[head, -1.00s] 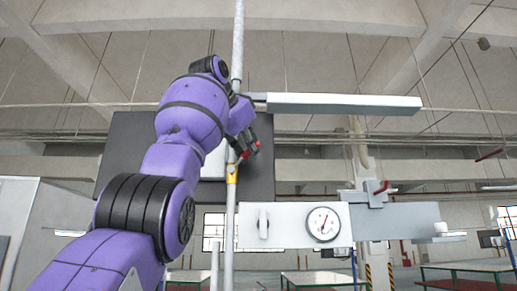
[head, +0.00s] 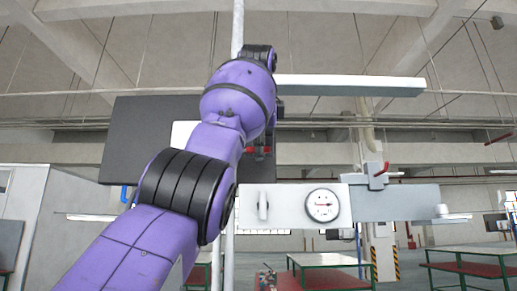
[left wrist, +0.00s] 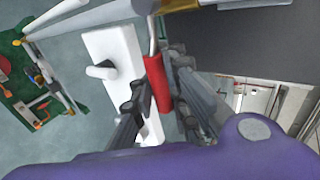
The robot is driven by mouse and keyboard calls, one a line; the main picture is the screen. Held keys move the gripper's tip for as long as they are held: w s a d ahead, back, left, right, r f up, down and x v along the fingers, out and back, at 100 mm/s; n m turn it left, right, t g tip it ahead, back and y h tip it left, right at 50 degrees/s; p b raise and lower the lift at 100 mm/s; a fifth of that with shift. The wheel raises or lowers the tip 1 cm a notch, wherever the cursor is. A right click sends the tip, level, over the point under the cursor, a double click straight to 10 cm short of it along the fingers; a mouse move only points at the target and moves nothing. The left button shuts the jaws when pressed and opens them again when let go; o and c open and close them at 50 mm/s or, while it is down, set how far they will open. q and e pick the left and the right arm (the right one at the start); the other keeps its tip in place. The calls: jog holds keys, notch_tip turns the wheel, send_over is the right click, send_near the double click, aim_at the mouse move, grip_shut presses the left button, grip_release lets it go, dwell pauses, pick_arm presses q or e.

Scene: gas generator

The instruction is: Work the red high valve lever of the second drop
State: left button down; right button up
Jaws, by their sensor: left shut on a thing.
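The red valve lever (left wrist: 156,84) shows in the left wrist view as a red sleeve on a metal rod, below a brass-coloured valve part (left wrist: 145,5). My left gripper (left wrist: 158,92) has its dark fingers on both sides of the red sleeve and is shut on it. In the head view my left gripper (head: 259,148) is mostly behind my purple arm, with small red spots at it. The vertical pipe (head: 237,28) rises above the arm; the yellow valve body is hidden there. My right gripper is not in view.
A white panel (head: 290,205) with a round gauge (head: 322,205) stands right of the arm. Another red lever (head: 382,169) is further right. A dark panel (head: 130,135) and a long pale beam (head: 350,84) are near the arm.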

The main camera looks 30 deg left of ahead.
pick_arm(q)
jog(key=shift+s, duration=0.1)
dwell(0.3)
jog(key=c, duration=1.8)
grip_release()
jog(key=shift+s+d, duration=0.1)
jog(key=shift+c, duration=0.2)
jog(key=shift+o, duration=0.6)
jog(key=shift+s+d, duration=0.1)
jog(key=v, duration=0.7)
jog(key=shift+d, duration=0.2)
